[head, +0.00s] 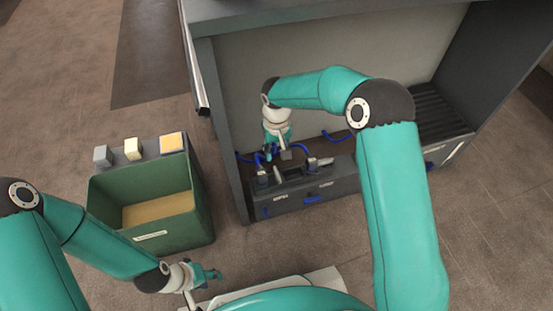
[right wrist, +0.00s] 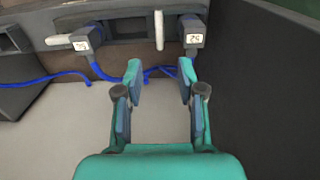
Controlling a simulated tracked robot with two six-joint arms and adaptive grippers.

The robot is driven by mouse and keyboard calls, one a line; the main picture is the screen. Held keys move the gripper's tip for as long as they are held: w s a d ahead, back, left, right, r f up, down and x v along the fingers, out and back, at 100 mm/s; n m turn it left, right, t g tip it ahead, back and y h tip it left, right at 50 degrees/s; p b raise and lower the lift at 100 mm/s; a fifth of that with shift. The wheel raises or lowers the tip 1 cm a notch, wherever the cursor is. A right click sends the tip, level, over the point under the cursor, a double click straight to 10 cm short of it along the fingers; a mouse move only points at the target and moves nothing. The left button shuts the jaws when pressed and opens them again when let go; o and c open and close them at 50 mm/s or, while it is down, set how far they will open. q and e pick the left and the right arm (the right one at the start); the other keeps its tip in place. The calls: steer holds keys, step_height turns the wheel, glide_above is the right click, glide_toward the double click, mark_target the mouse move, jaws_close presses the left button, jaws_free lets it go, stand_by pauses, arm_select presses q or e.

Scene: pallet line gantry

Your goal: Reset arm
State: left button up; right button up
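My right arm reaches into the grey gantry cabinet (head: 325,50). Its gripper (head: 278,152) hangs over the dark panel (head: 325,185) at the cabinet's front. In the right wrist view that gripper (right wrist: 160,78) is open, with nothing between its fingers. Ahead of it are two grey plugs with blue cables, one at left (right wrist: 83,40) and one at right, marked 52 (right wrist: 193,33). A pale upright lever (right wrist: 158,30) stands between them. My left gripper (head: 212,275) is low, outside the cabinet and near the green bin; its finger opening is too small to judge.
The green bin (head: 165,225) stands left of the cabinet, with small grey, cream and orange-topped blocks (head: 172,142) along its back rim. Blue cables (head: 243,158) run behind the panel. A dark ribbed section (head: 440,115) lies at the cabinet's right. The floor between bin and cabinet is clear.

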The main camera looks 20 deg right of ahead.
steer(key=shift+r, duration=0.4)
